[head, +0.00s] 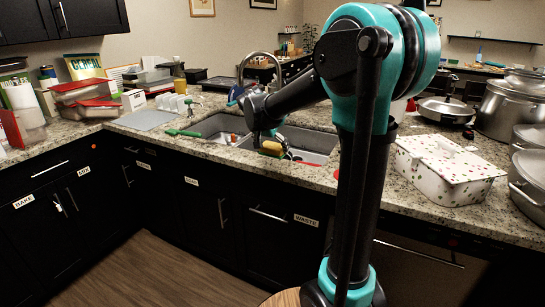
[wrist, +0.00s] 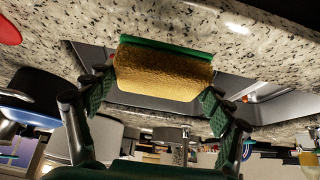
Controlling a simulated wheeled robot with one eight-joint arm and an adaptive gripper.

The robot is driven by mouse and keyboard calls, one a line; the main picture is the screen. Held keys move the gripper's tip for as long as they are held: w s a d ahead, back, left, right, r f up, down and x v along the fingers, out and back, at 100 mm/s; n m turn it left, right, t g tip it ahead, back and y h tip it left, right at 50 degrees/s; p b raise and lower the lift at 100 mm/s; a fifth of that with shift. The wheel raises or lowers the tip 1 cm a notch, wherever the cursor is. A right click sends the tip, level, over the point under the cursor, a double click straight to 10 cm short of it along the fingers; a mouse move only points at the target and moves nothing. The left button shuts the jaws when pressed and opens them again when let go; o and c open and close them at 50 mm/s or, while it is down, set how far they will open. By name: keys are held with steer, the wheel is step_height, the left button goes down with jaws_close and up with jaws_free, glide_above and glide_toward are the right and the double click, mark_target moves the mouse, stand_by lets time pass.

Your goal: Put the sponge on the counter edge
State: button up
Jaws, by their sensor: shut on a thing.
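The sponge (head: 271,147), yellow with a green scouring side, is held over the right basin of the sink, close to its front rim. It also shows large in the wrist view (wrist: 163,75), between the two green-padded fingers. My gripper (wrist: 158,95) is shut on the sponge; in the head view my gripper (head: 268,138) points down into the sink area. The speckled counter edge (head: 225,157) runs along the front of the sink, and the counter surface fills the top of the wrist view (wrist: 215,28). The gap between sponge and counter is hard to judge.
The double-basin sink (head: 313,146) lies below my gripper. A green-handled utensil (head: 183,133) lies left of it. A red item (wrist: 8,32) shows at the wrist view's corner. A white patterned box (head: 450,168) and steel pots (head: 512,105) crowd the right counter.

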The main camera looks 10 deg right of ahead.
mark_target(273, 156)
steer(key=shift+f, duration=2.05)
steer(key=shift+f, duration=0.1)
steer(key=o, duration=1)
steer(key=v, duration=1.2)
steer(key=s+d+f+n+y, duration=0.1)
steer(key=s+d+f+n, duration=0.1)
steer(key=s+f, duration=0.5)
steer(key=s+d+f+n+y, duration=0.1)
steer(key=s+d+f+n, duration=0.1)
steer(key=s+f, duration=0.6)
steer(key=s+d+f+n+g+y, duration=0.1)
steer(key=s+d+f+n, duration=0.2)
steer(key=s+f, duration=0.4)
steer(key=shift+s+d+f+y, duration=0.1)
steer(key=shift+s+d+y, duration=0.1)
steer(key=shift+s, duration=0.55)
steer(key=shift+s+d+f+y, duration=0.15)
steer(key=shift+s+d+y, duration=0.1)
steer(key=shift+s, duration=0.55)
